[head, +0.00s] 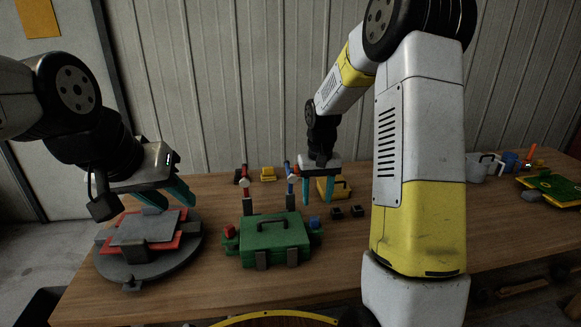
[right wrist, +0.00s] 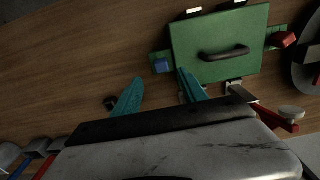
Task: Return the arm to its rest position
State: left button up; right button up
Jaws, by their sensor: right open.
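My right gripper (head: 318,200) hangs over the table behind the green case, its teal fingers apart with nothing seen between them. In the right wrist view the fingers (right wrist: 160,78) are also spread, beside the green case (right wrist: 215,32) with its dark handle. My left gripper (head: 166,202) is at the left, above a round grey turntable (head: 115,268) carrying a red and grey stacked piece (head: 140,229). Its teal fingers look apart. Whether its tips touch the piece is unclear. My right arm covers part of the table.
The green case (head: 270,240) stands mid-table with clamps around it. Behind it are a yellow case (head: 333,188), a small yellow block (head: 268,174) and small black blocks (head: 347,212). A grey cup (head: 478,167) and a green-topped yellow piece (head: 553,186) are at right. A ribbed wall (head: 230,80) closes the back.

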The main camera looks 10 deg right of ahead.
jog(key=s+a+r+t+y, duration=0.1)
jog(key=s+r+t, duration=0.2)
jog(key=s+r, duration=0.6)
jog(key=s+a+r+t+y, duration=0.1)
jog(key=s+r+t, duration=0.2)
jog(key=s+r, duration=0.6)
jog(key=s, duration=0.5)
jog(key=shift+s+a+r, duration=0.25)
jog(key=shift+s, duration=0.1)
pick_arm(q)
jog(key=shift+c, duration=0.3)
